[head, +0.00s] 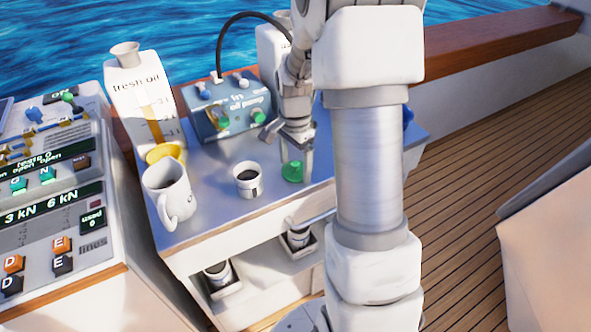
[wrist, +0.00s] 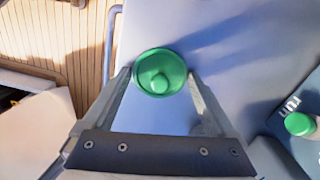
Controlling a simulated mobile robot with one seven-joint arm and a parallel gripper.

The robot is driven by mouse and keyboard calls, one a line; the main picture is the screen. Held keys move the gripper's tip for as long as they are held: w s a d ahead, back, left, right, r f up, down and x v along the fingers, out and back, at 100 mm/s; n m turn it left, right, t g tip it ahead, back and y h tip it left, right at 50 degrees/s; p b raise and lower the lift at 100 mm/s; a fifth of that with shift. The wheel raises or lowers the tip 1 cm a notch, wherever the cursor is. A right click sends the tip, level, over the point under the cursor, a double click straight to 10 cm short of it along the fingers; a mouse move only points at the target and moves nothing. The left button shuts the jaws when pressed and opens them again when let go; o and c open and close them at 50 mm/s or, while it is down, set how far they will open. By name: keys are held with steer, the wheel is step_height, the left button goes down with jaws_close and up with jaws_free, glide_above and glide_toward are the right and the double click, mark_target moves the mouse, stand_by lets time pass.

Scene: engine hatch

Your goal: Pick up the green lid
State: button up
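The green lid (head: 292,173) lies on the grey-blue top of the cabinet, near its front edge. It is round with a raised knob. In the wrist view the green lid (wrist: 160,72) sits between my two fingertips, with its knob towards the camera. My gripper (head: 296,155) points down over the lid, with a finger to each side. In the wrist view the fingers of my gripper (wrist: 159,78) are spread about as wide as the lid, with a narrow gap seeming to show at each side. I cannot tell the exact height of the fingertips.
A small cup of dark liquid (head: 247,180) stands left of the lid, with a larger white mug (head: 170,195) beyond it. A blue oil pump box (head: 222,110) and a fresh oil container (head: 138,95) stand behind. A rail (wrist: 110,45) runs along the cabinet's edge.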

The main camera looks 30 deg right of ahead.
steer(key=c, duration=0.8)
